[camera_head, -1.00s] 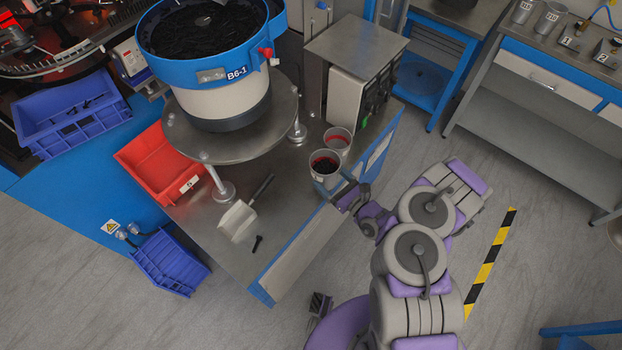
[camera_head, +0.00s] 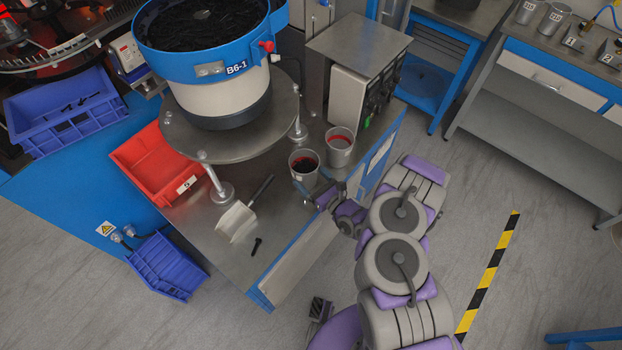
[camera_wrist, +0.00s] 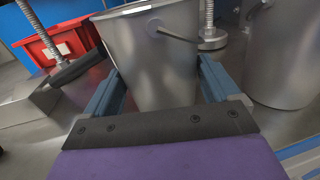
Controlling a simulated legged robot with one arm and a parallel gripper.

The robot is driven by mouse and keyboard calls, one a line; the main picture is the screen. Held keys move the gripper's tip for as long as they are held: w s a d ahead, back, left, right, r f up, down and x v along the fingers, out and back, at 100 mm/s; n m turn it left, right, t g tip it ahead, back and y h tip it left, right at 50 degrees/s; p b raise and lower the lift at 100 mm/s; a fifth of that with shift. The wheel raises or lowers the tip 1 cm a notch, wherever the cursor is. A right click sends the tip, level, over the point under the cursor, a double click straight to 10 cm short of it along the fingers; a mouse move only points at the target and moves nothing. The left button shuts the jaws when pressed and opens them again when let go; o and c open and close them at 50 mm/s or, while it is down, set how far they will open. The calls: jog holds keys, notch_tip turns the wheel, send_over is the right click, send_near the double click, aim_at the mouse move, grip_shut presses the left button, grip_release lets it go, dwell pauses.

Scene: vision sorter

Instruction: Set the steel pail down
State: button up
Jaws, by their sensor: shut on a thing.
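The steel pail (camera_head: 304,168) with dark contents and a red band inside its rim is upright over the steel bench top, near the front edge. My gripper (camera_head: 320,192) comes from the right and is shut on it. In the wrist view the pail (camera_wrist: 152,60) sits between my two blue-grey fingers, its handle hanging at the side. I cannot tell whether its base touches the bench. A second steel pail (camera_head: 340,148), red inside, stands behind it to the right, apart from it; it also shows in the wrist view (camera_wrist: 284,60).
A round steel platform (camera_head: 245,140) on legs bears the large blue-rimmed feeder bowl (camera_head: 215,95) to the left. A red bin (camera_head: 160,175), a scoop (camera_head: 237,220) and a black bolt (camera_head: 256,247) lie left of the pail. A grey control box (camera_head: 352,95) stands behind.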

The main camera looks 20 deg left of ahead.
jog(key=shift+d, duration=0.1)
jog(key=o, duration=1.8)
jog(key=shift+c, duration=0.2)
jog(key=p+v, duration=0.3)
jog(key=v, duration=0.9)
jog(key=shift+p, duration=0.3)
